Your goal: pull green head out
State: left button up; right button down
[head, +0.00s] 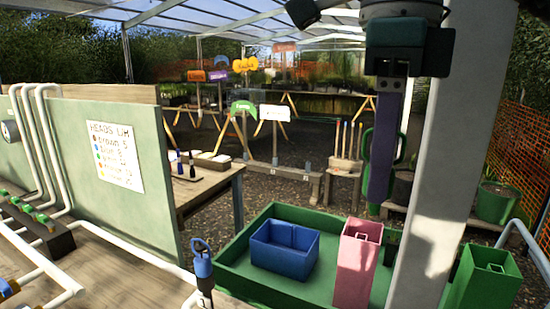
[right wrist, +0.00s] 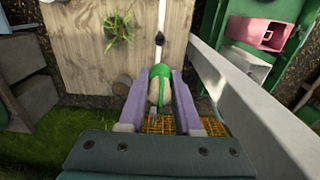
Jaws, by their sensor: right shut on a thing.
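My right gripper (head: 382,195) hangs at the upper right of the head view, its purple fingers pointing down. In the right wrist view the right gripper (right wrist: 160,95) is shut on a green head (right wrist: 160,71), with a pale part below the green between the fingers. A black tip on a white rod (right wrist: 160,37) shows just beyond the head; I cannot tell whether they touch. In the head view green edges show beside the fingers, but the head is mostly hidden. My left gripper is not in view.
A green tray (head: 232,268) holds a blue bin (head: 284,255) and a pink box (head: 356,265). A green box (head: 485,280) stands right of a pale post (head: 440,150). A blue-and-black fitting (head: 203,268) stands in front. A green panel (head: 90,185) with white pipes is at left.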

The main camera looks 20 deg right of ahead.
jog(key=shift+r+p, duration=2.1)
jog(key=shift+r, duration=0.4)
